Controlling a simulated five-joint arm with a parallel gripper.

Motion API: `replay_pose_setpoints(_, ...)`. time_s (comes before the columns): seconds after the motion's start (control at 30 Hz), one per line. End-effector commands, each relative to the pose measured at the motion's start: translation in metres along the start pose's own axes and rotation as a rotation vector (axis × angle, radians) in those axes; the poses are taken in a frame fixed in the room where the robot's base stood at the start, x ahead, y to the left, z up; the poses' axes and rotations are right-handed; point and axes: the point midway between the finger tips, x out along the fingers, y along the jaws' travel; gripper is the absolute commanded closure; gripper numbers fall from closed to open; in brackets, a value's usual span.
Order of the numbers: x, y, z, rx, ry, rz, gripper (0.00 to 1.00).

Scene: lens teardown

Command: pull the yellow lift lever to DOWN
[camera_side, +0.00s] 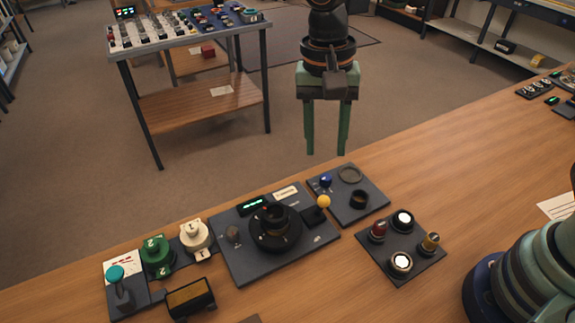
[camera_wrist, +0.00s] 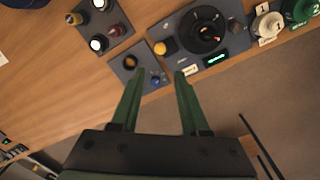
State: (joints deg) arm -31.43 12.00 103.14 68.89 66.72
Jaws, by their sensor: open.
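The yellow lift lever shows as a yellow ball knob (camera_side: 323,201) on a dark block at the right edge of the dark central panel (camera_side: 262,266). In the wrist view the yellow knob (camera_wrist: 167,46) lies just beyond my fingertips, near the large black dial. My gripper (camera_side: 326,153) has two green fingers pointing down, apart and with nothing between them. It hangs above and beyond the far table edge, clear of the lever. In the wrist view my gripper (camera_wrist: 158,75) is open over the small panel. The lever's position marks are too small to read.
A black dial (camera_side: 275,228) and a green display (camera_side: 252,204) are left of the lever. A small panel (camera_side: 371,206) with a blue knob adjoins on the right; a panel with several knobs (camera_side: 385,263) is nearer. Green and white knobs (camera_side: 157,255) stand left. Bare table lies right.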

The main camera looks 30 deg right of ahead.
Motion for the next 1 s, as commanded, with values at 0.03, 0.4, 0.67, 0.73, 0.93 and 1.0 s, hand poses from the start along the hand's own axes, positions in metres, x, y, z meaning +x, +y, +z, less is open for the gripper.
replay_pose_setpoints(0.03, 0.000, 0.000, 0.001, -0.012, 0.001, -0.001, 0.78)
replay_pose_setpoints(0.4, 0.011, 0.006, 0.018, -0.663, 0.052, -0.057, 1.00)
replay_pose_setpoints(0.67, 0.021, 0.012, 0.034, -1.293, 0.136, -0.085, 1.00)
replay_pose_setpoints(0.73, 0.024, 0.014, 0.038, -1.462, 0.164, -0.085, 1.00)
replay_pose_setpoints(0.93, 0.032, 0.020, 0.050, -1.944, 0.256, -0.069, 1.00)
replay_pose_setpoints(1.0, 0.036, 0.022, 0.054, -2.112, 0.291, -0.055, 1.00)
